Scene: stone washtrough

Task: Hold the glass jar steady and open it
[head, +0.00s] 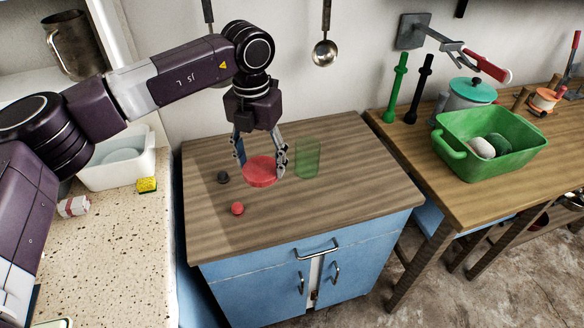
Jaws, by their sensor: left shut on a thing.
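My left gripper (261,168) points down over the wooden top of the blue cabinet. Its fingers are shut on a round, flat red lid (259,173), one finger on each side. A see-through green glass jar (307,160) stands upright just right of the right finger, with no lid visible on it. The red lid is low, close to the wooden top; I cannot tell whether it rests there or what is under it. My right gripper is not in view.
A small red ball (237,208) and a dark ball (223,177) lie on the cabinet top (340,205), whose front right is clear. A green basin (490,150) stands on the table at right. A white tub (118,170) and yellow sponge (147,184) are at left.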

